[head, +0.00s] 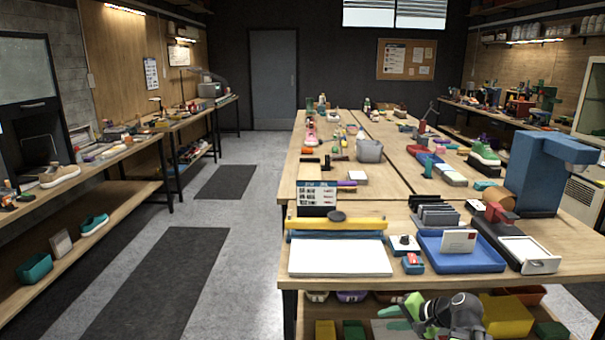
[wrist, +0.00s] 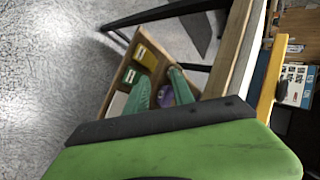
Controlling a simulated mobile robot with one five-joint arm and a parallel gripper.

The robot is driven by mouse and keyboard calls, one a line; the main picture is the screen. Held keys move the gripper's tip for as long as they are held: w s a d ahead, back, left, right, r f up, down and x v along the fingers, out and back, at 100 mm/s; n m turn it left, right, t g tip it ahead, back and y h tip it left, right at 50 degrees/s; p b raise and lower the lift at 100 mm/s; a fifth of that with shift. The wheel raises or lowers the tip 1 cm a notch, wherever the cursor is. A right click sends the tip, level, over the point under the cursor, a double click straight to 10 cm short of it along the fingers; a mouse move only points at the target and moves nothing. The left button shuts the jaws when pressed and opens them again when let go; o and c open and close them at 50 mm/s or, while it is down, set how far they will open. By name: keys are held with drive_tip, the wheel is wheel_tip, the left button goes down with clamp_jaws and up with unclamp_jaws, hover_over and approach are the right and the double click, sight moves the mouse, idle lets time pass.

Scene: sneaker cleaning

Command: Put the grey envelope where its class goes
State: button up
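A grey slotted rack (head: 437,217) stands just behind the tray. A sign board (head: 317,197) with several text lines, too small to read, stands to the left. My gripper (head: 396,311) is low at the bench's front edge, below the tray. In the wrist view its two green fingers (wrist: 160,88) are apart, with nothing seen between them.
A yellow-and-blue device with a white plate (head: 340,258) lies left of the tray. A black machine with a white drawer (head: 530,255) and a blue press (head: 545,175) stand right. Boxes fill the shelf (head: 350,328) below. The left floor aisle is clear.

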drive_tip(key=s+a+r+n+g+h+p, duration=0.25)
drive_tip(key=a+r+n+p, duration=0.2)
drive_tip(key=a+p, duration=0.35)
drive_tip(key=s+a+r+n+g+h+p, duration=0.1)
drive_tip(key=s+a+r+n+g+p, duration=0.15)
drive_tip(key=a+r+p, duration=0.55)
drive_tip(key=s+d+f+n+g+h+b, duration=0.1)
drive_tip(key=s+d+f+g+h+b, duration=0.1)
drive_tip(key=s+d+f+b, duration=0.1)
drive_tip(key=shift+d+f+n+h+b, duration=0.35)
drive_tip(key=shift+d+f+n, duration=0.05)
drive_tip(key=shift+d+f, duration=0.3)
drive_tip(key=shift+w, duration=0.1)
